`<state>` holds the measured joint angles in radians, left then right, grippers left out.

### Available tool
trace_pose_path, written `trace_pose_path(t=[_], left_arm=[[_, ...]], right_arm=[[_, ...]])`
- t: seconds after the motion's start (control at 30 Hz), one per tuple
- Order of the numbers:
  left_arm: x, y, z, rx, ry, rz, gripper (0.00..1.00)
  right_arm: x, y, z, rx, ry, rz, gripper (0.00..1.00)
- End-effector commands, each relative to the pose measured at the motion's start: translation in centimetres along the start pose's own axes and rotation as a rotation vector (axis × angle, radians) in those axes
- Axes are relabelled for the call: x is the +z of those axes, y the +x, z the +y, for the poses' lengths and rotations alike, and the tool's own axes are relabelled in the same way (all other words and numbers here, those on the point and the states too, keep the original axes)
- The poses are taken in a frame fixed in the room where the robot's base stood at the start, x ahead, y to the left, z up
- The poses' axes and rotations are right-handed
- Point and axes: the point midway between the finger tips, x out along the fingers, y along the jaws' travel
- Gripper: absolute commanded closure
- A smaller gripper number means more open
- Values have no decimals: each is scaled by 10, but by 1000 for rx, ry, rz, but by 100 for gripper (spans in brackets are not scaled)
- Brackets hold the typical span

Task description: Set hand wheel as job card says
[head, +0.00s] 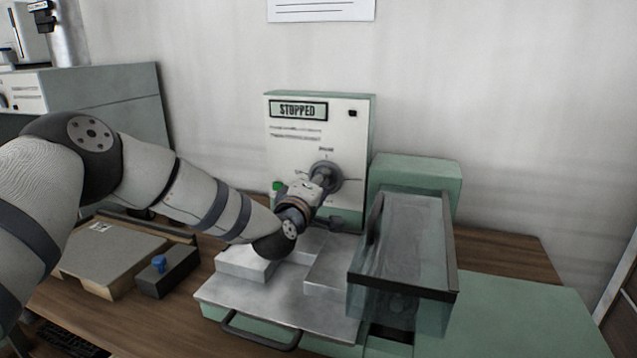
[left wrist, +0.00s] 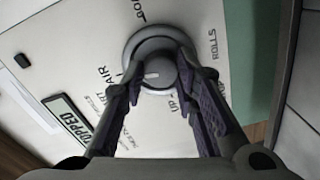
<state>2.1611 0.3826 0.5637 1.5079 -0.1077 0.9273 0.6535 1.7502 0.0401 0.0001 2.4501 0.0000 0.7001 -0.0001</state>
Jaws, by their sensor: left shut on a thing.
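The grey round hand wheel (head: 326,176) sits on the white front panel (head: 290,150) of a green machine, under a display reading "STOPPED". My left gripper (head: 318,184) reaches it from the front left and hides part of it. In the left wrist view the fingers (left wrist: 162,66) are shut on the hub of the hand wheel (left wrist: 150,42), one on each side. A short white mark shows on the hub. Labels around the dial include "ROLLS", "UP" and "AIR"; others are partly covered. My right gripper is not in view.
A printed sheet (head: 320,9) on the wall is cut off at the top; its text is unreadable. A clear guard box (head: 405,250) stands right of the wheel, above a metal tray (head: 265,305) with a dark handle. A dark block with a blue knob (head: 158,263) lies left.

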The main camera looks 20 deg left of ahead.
Motion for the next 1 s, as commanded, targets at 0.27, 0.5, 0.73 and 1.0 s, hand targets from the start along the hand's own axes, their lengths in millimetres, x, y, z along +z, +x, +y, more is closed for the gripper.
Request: trace_pose_path(t=[0.27, 0.5, 0.73, 1.0], left_arm=[[0, 0, 5, 4, 263, 10, 100], [0, 0, 3, 2, 492, 17, 100], [0, 0, 2, 0, 709, 24, 100], [1, 0, 1, -2, 964, 33, 100]], right_arm=[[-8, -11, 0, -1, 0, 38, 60], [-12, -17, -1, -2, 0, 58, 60], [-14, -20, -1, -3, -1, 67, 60], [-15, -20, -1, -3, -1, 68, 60]])
